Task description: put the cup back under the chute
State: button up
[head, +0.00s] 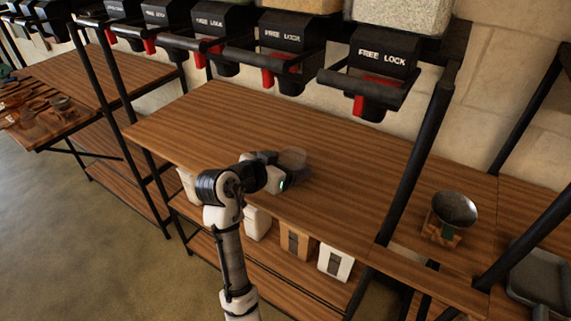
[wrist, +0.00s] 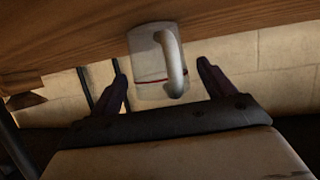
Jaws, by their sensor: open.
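A clear-looking cup (head: 293,157) stands on the wooden counter, just past my gripper (head: 279,172) and partly hidden by it. In the wrist view the cup (wrist: 149,67) shows pale, with a thick curved handle facing me and a thin red line on its side. My gripper (wrist: 162,75) is open, with one dark finger on each side of the cup. I cannot tell whether either finger touches it. Black dispensers marked FREE LOCK, with red levers and dark chutes, hang in a row above the counter; the nearest chute (head: 371,108) is at the right.
The wooden counter (head: 220,120) is bare around the cup. Black posts (head: 425,140) frame it. White and brown boxes (head: 336,262) stand on the shelf below. A scale with a metal bowl (head: 455,208) stands at the right, with a grey tray (head: 540,275) beyond it.

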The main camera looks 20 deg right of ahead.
jog(key=shift+r, duration=0.3)
jog(key=b+v, duration=0.1)
jog(key=v, duration=1.1)
jog(key=shift+a, duration=0.1)
